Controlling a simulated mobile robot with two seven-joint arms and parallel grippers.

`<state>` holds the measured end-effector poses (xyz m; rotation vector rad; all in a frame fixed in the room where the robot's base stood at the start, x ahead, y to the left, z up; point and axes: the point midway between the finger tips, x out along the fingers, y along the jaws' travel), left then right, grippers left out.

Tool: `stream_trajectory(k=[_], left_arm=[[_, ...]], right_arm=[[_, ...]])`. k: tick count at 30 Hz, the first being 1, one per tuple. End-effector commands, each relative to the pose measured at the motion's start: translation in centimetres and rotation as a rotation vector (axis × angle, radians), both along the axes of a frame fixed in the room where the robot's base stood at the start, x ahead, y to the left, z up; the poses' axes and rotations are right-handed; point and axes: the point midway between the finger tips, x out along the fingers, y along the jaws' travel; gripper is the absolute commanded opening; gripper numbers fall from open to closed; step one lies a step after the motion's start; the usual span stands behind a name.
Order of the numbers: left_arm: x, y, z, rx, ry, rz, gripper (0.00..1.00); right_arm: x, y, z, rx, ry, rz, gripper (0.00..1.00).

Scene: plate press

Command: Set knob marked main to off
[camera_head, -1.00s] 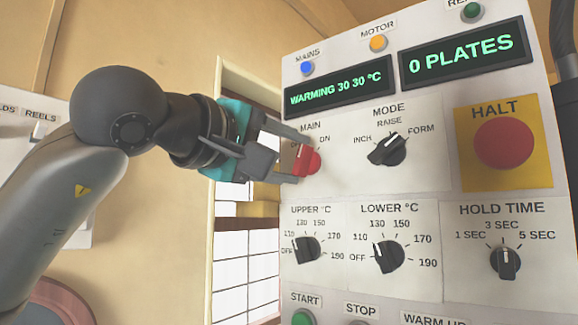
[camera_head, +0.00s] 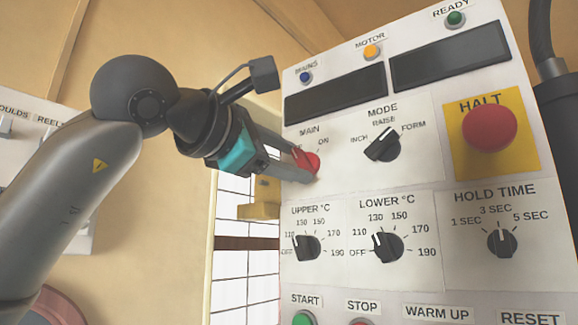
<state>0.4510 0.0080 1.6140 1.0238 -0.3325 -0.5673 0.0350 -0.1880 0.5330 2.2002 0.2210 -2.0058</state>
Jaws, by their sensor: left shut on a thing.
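The red MAIN knob (camera_head: 309,162) is on the left side of the white control panel (camera_head: 425,190), under the MAIN label. Its ON mark shows to the upper right; the OFF mark is hidden behind my gripper. My left gripper (camera_head: 303,165) comes in from the left and is shut on the red knob, its jaws rolled over and covering the knob's left part. Both display screens (camera_head: 335,94) above are dark, and the MAINS lamp (camera_head: 305,77) looks dull blue. My right gripper is not in view.
The red HALT button (camera_head: 489,129) on its yellow plate is at the right. The black MODE knob (camera_head: 383,146) is right of MAIN; the UPPER °C (camera_head: 307,247), LOWER °C (camera_head: 387,247) and HOLD TIME (camera_head: 502,242) knobs are below. A dark cylinder stands at the right edge.

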Motion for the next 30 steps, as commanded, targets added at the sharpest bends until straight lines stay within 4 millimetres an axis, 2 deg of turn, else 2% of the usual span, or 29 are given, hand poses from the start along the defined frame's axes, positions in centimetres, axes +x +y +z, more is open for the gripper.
stream_trajectory(k=[9, 24, 25, 30], left_arm=[[-0.02, -0.04, -0.14, -0.081, 0.062, 0.0, 0.01], [0.01, -0.04, -0.12, -0.095, 0.073, -0.001, 0.01], [0.01, -0.04, -0.12, -0.095, 0.073, -0.001, 0.6], [0.01, -0.04, -0.1, -0.094, 0.071, -0.001, 0.79]], right_arm=[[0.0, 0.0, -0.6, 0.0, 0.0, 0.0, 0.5], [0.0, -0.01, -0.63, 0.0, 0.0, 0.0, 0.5], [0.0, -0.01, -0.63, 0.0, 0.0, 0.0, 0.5], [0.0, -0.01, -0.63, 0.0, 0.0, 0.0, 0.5]])
